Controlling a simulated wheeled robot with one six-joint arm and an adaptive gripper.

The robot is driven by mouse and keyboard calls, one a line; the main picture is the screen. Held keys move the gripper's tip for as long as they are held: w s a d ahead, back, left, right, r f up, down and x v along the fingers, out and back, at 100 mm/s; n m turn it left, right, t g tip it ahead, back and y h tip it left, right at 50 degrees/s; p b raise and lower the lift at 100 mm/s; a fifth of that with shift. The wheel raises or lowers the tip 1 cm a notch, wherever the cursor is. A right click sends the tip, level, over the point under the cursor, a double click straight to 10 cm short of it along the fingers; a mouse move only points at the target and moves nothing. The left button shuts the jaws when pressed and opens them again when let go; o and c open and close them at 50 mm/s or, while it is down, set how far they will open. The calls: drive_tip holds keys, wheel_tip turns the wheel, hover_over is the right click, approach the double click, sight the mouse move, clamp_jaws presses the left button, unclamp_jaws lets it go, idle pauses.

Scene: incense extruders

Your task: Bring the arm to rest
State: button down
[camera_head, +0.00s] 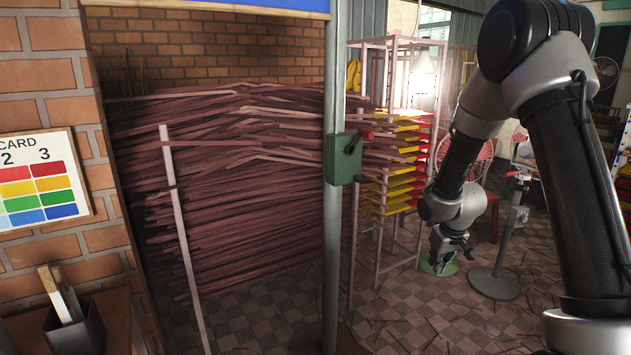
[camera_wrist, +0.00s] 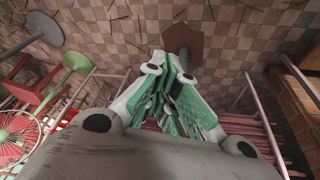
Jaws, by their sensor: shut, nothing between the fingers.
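My gripper (camera_head: 452,246) hangs below my bent arm at the right of the head view, small and partly hidden by its own wrist. It is well above the checkered floor. In the wrist view my gripper (camera_wrist: 177,68) shows white and green fingers drawn together, with nothing held. My arm is folded, with its elbow high at the upper right of the head view.
A grey-green post (camera_head: 333,230) with a green switch box (camera_head: 342,160) stands left of my gripper. Behind are a pile of dark red sticks (camera_head: 240,190) and a rack with yellow trays (camera_head: 400,180). A grey stand (camera_head: 495,283) is to the right.

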drive_tip(key=s+r+m, duration=0.1)
drive_tip(key=s+r, duration=1.2)
drive_tip(key=s, duration=0.3)
drive_tip(key=s+d+r+m, duration=0.1)
drive_tip(key=s+r, duration=1.3)
drive_tip(key=s, duration=0.2)
drive_tip(key=shift+d+t, duration=0.2)
drive_tip(key=shift+t, duration=0.2)
